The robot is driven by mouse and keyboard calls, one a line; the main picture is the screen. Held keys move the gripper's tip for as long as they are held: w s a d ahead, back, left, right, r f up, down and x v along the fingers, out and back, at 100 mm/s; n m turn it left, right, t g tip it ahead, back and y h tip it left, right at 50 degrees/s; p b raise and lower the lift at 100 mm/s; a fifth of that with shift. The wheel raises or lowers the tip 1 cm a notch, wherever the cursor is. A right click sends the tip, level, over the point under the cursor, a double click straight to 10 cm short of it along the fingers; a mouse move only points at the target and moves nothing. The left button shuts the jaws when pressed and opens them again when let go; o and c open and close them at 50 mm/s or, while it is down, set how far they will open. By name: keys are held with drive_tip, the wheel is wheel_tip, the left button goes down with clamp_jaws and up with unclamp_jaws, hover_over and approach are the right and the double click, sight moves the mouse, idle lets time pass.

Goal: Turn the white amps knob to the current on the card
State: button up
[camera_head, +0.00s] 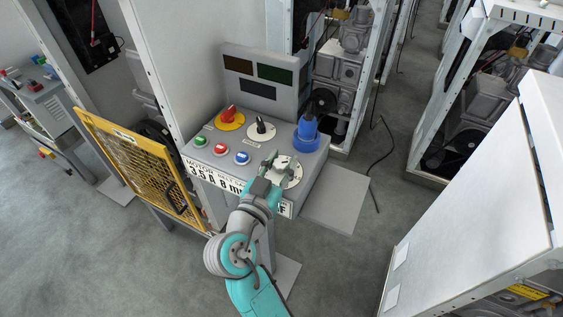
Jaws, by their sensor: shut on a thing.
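A grey control box (318,180) stands in the middle of the view. On its sloped top at the right front is a round white dial plate (297,172) with dark marks. My gripper (279,165) is over this dial, shut on the white amps knob, which is mostly hidden by the fingers. The knob's setting cannot be read. The white card (212,178) on the box's front edge shows large black text like "3.5 A 8 m"; my arm covers part of it.
Beside the dial are a blue socket (307,133), a black selector (261,128), a red switch (229,114) and green, red and blue buttons. A yellow mesh guard (140,165) stands left; a white cabinet (480,200) stands right. Floor between is open, with a black cable.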

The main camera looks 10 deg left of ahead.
drive_tip(key=shift+n+t+y, duration=0.4)
drive_tip(key=shift+n+y, duration=0.9)
drive_tip(key=shift+y, duration=0.7)
drive_tip(key=o, duration=1.2)
drive_tip(key=s, duration=1.2)
drive_tip(key=shift+a, duration=0.35)
